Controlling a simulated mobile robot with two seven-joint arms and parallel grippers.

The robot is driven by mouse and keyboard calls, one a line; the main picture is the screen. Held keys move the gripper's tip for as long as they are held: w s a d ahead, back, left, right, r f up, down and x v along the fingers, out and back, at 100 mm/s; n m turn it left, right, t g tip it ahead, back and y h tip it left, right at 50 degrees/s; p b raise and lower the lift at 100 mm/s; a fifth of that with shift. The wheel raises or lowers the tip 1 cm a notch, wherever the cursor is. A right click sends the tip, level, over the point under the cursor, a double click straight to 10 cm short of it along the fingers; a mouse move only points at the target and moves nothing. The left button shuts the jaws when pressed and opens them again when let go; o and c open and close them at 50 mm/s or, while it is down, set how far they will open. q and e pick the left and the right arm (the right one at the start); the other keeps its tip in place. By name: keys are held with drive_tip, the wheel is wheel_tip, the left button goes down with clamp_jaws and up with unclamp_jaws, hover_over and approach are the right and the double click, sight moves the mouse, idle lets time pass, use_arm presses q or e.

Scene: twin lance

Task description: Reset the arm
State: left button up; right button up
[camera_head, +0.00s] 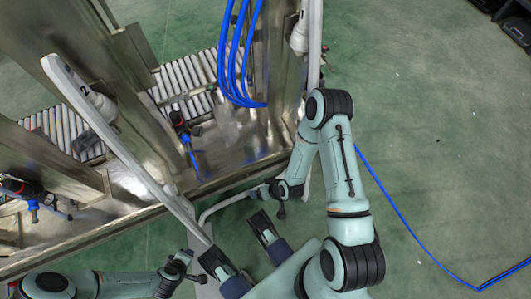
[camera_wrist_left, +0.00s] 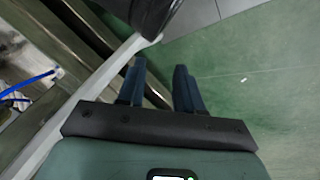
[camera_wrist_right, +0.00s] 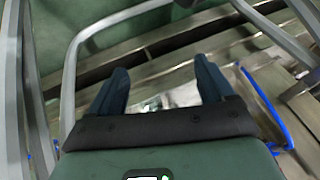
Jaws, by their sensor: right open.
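My right gripper (camera_head: 237,240) points up and left at the lower middle of the head view. It is open and empty, near the metal frame. Its two blue fingers also stand apart in the right wrist view (camera_wrist_right: 161,68). My left arm shows at the bottom left of the head view, but I cannot make out its gripper there. In the left wrist view my left gripper (camera_wrist_left: 160,68) has its fingers apart, less widely than the right one, with nothing between them. Green floor lies beyond them.
A metal workstation (camera_head: 240,160) with a roller conveyor (camera_head: 185,90) and tools fills the upper left. Blue hoses (camera_head: 233,60) hang above. The green floor (camera_head: 430,130) is mostly clear; a blue cable (camera_head: 398,214) crosses it.

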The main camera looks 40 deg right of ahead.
use_arm(q)
drive_tip(key=s+d+r+g+p, duration=0.1)
drive_tip(key=s+r+p, duration=0.2)
drive_tip(key=r+p, duration=0.3)
drive_tip(key=s+d+r+g+h+p, duration=0.1)
drive_tip(key=s+d+r+p, duration=0.1)
drive_tip(key=r+p, duration=0.5)
drive_tip(key=s+d+r+m+g+p, duration=0.1)
drive_tip(key=s+d+r+g+p, duration=0.1)
drive_tip(key=s+r+p, duration=0.2)
wheel_tip(320, 180, up, 4)
drive_tip(key=p, duration=0.3)
drive_tip(key=shift+s+h, duration=0.3)
drive_tip(key=shift+s, duration=0.05)
use_arm(e)
drive_tip(key=s+a+r+g, duration=0.2)
drive_tip(key=s+r, duration=0.2)
drive_tip(key=r, duration=0.3)
drive_tip(key=s+a+r+g+y, duration=0.1)
drive_tip(key=s+a+r+g, duration=0.1)
drive_tip(key=s+r, duration=0.2)
drive_tip(key=s+a+r+g, duration=0.2)
drive_tip(key=s+r, duration=0.2)
drive_tip(key=r, duration=0.6)
drive_tip(key=shift+s+a+r+m, duration=0.25)
drive_tip(key=shift+a+m, duration=0.1)
drive_tip(key=shift+m, duration=0.05)
use_arm(q)
drive_tip(key=shift+f, duration=0.1)
